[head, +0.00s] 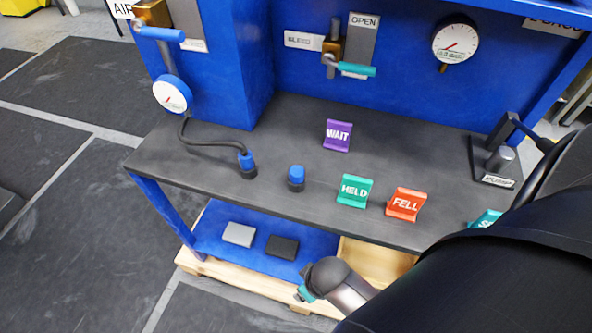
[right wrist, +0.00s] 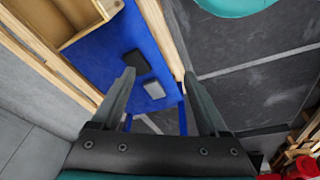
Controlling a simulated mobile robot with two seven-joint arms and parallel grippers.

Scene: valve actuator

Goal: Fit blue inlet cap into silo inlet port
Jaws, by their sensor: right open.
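A blue cap (head: 296,172) with a dark lower part stands upright on the dark bench top near its front edge. To its left, a similar blue-topped piece (head: 246,161) stands at the end of a black hose. I cannot make out a silo inlet port for certain. My right gripper (right wrist: 160,75) is open and empty in the right wrist view, with the lower shelf behind its fingers. In the head view a grey arm end with a teal tip shows low in front of the bench; its fingers cannot be made out. My left gripper is not in view.
HELD (head: 354,191), FELL (head: 405,204) and WAIT (head: 338,135) signs stand on the bench (head: 215,182). A pump (head: 497,160) stands at right. Grey (head: 238,234) and dark (head: 282,246) blocks lie on the blue lower shelf (head: 213,219). My black arm covers the lower right.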

